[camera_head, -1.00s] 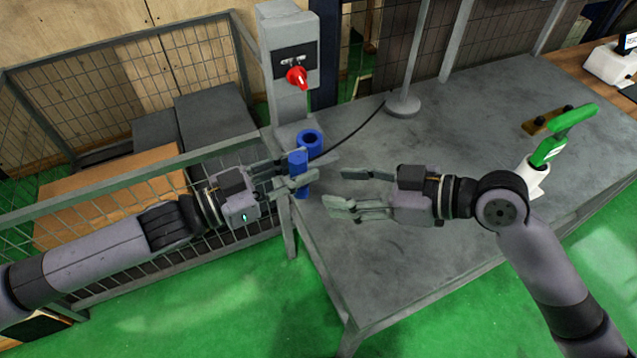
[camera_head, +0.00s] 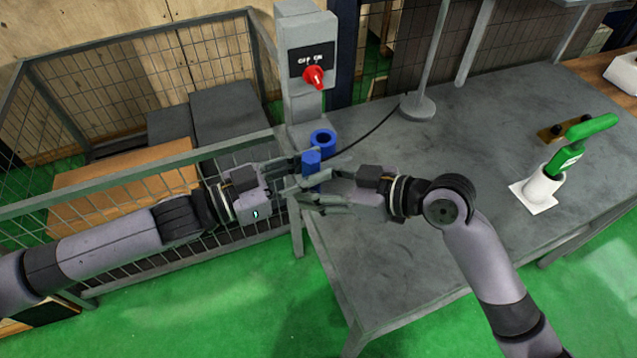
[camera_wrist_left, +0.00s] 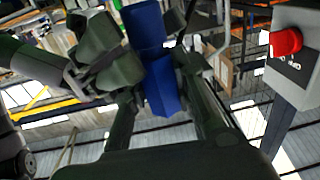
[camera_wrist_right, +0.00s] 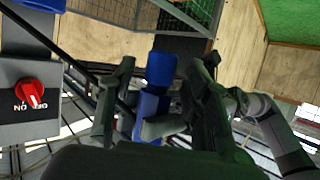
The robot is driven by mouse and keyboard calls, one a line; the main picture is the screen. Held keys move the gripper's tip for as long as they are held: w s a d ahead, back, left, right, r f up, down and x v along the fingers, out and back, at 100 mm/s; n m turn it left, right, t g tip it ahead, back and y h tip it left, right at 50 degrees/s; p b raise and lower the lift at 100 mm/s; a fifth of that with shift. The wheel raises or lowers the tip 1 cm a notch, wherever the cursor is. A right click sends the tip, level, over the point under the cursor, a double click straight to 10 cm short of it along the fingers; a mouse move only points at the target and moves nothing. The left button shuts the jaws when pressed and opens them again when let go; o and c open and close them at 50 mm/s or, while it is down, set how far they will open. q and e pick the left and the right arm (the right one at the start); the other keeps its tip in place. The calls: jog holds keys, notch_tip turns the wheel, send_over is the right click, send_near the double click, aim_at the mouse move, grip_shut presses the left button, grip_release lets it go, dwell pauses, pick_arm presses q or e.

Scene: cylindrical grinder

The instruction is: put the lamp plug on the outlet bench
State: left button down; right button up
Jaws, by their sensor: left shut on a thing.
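The lamp plug (camera_head: 311,160) is a blue cylinder, held roughly upright near the left end of the grey bench (camera_head: 400,250). My left gripper (camera_head: 303,172) is shut on it. The plug also shows between the left fingers in the left wrist view (camera_wrist_left: 158,80). My right gripper (camera_head: 318,187) comes from the right, with its fingers open around the plug. In the right wrist view the plug (camera_wrist_right: 157,78) stands between these fingers, with gaps beside it. The fingers hide its lower part in the head view. A blue ring-shaped outlet (camera_head: 322,138) sits just behind the plug.
A switch post (camera_head: 306,35) with a red knob (camera_head: 314,77) rises behind the outlet. A black cable (camera_head: 372,127) runs toward the lamp base (camera_head: 418,106). A mesh fence (camera_head: 120,185) borders the left side.

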grip_shut()
pick_arm(q)
jog(key=c, duration=1.3)
grip_release()
